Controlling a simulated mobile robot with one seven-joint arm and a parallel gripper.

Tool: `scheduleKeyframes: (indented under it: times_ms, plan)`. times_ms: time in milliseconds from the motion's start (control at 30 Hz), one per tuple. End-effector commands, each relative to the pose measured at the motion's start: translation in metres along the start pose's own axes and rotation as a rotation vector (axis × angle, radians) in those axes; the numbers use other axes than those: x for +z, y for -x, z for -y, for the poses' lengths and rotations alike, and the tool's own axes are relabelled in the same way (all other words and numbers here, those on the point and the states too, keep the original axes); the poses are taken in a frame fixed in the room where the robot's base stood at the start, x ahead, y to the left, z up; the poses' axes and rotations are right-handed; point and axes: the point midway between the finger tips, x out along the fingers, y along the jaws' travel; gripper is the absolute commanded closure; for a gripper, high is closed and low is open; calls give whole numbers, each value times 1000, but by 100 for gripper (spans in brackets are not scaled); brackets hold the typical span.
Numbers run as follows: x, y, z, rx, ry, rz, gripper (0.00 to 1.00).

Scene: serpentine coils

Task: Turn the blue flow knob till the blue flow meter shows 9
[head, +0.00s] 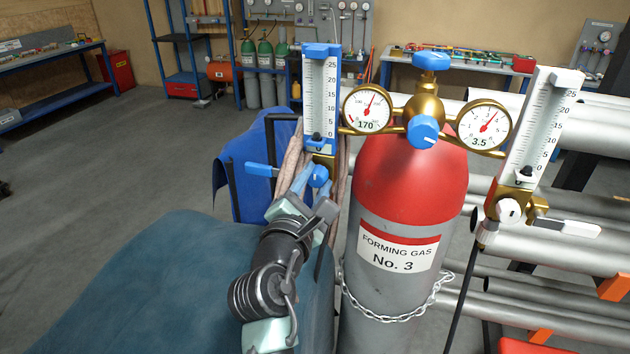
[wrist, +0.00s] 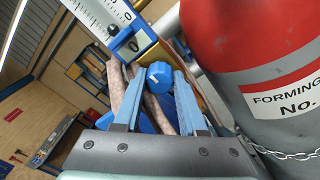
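The blue flow meter (head: 321,95) stands upright left of the gauges. My gripper (head: 311,184) reaches up to the knob from below. In the wrist view its two blue fingers (wrist: 159,84) stand on either side of the knob, with a gap visible at each side.
A blue lever (head: 262,170) sticks out left of the knob. A red and grey gas cylinder (head: 410,190) stands close on the right, with two gauges and a blue regulator knob (head: 423,131). A white flow meter (head: 541,125) is further right. Hoses hang behind my gripper.

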Motion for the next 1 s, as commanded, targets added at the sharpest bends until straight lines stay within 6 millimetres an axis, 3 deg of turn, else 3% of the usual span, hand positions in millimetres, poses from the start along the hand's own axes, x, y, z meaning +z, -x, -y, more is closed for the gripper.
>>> scheduleKeyframes:
  times_ms: [33,167,567,1000]
  plan:
    - [0,0,0,0,0,0,76]
    - [0,0,0,0,0,0,100]
    - [-2,0,1,2,-42,0,100]
    - [-4,0,2,13,-366,11,100]
